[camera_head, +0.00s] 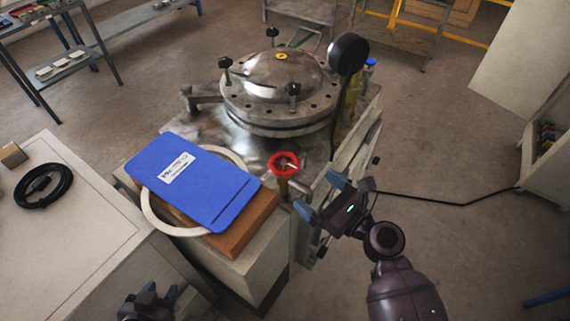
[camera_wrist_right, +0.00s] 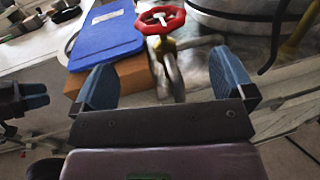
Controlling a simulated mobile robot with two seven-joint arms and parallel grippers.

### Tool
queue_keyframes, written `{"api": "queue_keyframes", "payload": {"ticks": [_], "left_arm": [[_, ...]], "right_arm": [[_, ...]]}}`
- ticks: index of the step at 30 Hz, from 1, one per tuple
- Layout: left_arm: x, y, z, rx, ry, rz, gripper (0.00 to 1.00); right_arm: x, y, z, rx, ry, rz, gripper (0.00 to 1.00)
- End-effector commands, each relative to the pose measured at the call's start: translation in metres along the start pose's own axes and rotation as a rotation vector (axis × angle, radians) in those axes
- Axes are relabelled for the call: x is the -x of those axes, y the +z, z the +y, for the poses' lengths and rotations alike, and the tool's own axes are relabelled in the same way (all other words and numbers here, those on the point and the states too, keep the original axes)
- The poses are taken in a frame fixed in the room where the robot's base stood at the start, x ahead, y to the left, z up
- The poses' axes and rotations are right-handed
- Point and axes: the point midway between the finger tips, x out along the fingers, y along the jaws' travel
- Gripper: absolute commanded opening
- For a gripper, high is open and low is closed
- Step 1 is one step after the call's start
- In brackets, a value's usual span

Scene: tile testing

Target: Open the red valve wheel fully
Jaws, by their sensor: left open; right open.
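The red valve wheel (camera_head: 284,164) sits on a brass-coloured stem at the front corner of the metal test rig (camera_head: 244,143). In the right wrist view the wheel (camera_wrist_right: 160,19) is ahead of and between the open blue fingertips. My right gripper (camera_head: 320,195) is open and empty, to the lower right of the wheel and apart from it. It also shows in the right wrist view (camera_wrist_right: 165,80). My left gripper (camera_head: 148,300) is low at the bottom edge of the head view, open, far from the wheel.
A blue clipboard-like folder (camera_head: 193,179) lies over a pale ring (camera_head: 156,215) and a brown block (camera_head: 254,222), left of the wheel. A round lidded vessel (camera_head: 279,88) and a black gauge (camera_head: 348,54) stand behind it. A white table (camera_head: 60,255) is at left.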

Motion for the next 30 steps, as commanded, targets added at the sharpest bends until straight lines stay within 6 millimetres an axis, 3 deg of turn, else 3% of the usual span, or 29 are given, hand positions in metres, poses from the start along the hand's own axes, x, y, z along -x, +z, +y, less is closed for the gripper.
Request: {"api": "queue_keyframes", "payload": {"ticks": [18,30], "left_arm": [[-0.001,0.005,0.002,0.005,0.000,-0.006,0.43],[-0.003,0.001,0.003,0.010,0.001,0.001,0.43]], "right_arm": [[-0.089,-0.001,0.000,-0.003,0.000,0.000,1.00],[-0.105,0.000,0.000,-0.001,-0.001,0.000,1.00]]}}
